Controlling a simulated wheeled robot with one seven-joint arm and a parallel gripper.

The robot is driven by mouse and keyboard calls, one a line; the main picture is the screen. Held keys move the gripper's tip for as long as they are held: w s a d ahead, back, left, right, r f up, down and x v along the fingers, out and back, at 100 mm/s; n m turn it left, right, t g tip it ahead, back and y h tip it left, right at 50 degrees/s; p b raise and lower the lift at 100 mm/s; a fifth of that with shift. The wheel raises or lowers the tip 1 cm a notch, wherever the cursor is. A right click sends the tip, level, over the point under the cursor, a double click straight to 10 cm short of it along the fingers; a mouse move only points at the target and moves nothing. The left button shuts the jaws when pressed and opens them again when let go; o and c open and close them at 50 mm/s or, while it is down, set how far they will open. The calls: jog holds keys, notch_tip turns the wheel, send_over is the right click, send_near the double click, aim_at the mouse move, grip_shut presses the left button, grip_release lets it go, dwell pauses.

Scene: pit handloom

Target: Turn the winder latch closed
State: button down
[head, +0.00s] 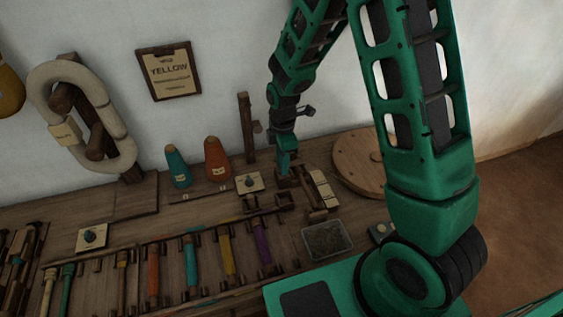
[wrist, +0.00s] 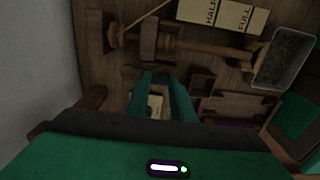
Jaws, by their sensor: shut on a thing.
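The winder (head: 318,196) is a small wooden frame on the bench, right of my gripper (head: 286,170) in the head view. In the wrist view the winder's turned wooden spindle (wrist: 200,46) lies across the picture beyond my fingertips (wrist: 163,78). My gripper points down, with its two green fingers a little apart. It is shut on a small wooden part, seemingly the winder latch (wrist: 131,72), whose rounded end shows just left of the fingertips. The fingers hide most of the latch, so I cannot tell its angle.
A grey tray (head: 327,240) stands close in front of the winder. A round wooden disc (head: 361,162) lies to the right. An orange cone (head: 217,159) and a teal cone (head: 178,166) stand left, behind a rack of coloured bobbins (head: 190,262). A wooden post (head: 246,128) rises behind.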

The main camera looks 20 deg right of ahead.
jog(key=shift+m, duration=0.3)
jog(key=m, duration=0.3)
jog(key=shift+w+m, duration=0.1)
jog(key=shift+m, duration=0.3)
jog(key=m, duration=0.4)
jog(key=shift+r+m, duration=0.1)
jog(key=shift+m, duration=0.2)
jog(key=m, duration=0.4)
jog(key=shift+w, duration=0.1)
jog(key=shift+m, duration=2.5)
jog(key=c, duration=1.5)
grip_release()
jog(key=shift+r, duration=0.1)
notch_tip(320, 180, up, 10)
jog(key=shift+r, duration=0.25)
